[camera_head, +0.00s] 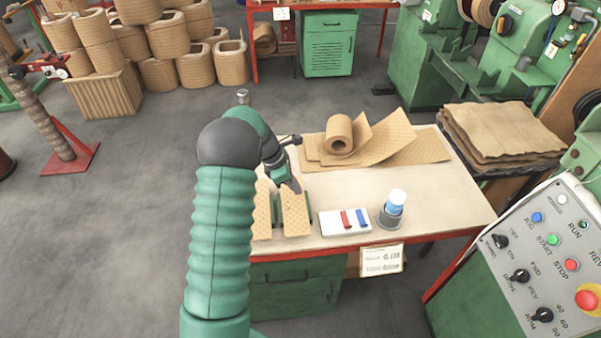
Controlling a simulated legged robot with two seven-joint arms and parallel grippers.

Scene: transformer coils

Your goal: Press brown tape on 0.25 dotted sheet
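Two tan dotted sheets lie side by side near the front edge of the workbench, a left one (262,218) and a right one (295,214). Dark green edges show beside them. My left gripper (291,185) is over the far end of these sheets. The gap between its fingers is too small to make out, and I cannot tell whether it touches a sheet. My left arm hides part of the left sheet. I cannot make out a separate piece of brown tape. My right gripper is not in view.
On the workbench (430,205), a brown dotted roll (339,130) lies on larger sheets at the back. A white tray (330,224) with red and blue pieces and a blue-white can (396,204) stand right of the sheets. A control panel (535,270) is at lower right.

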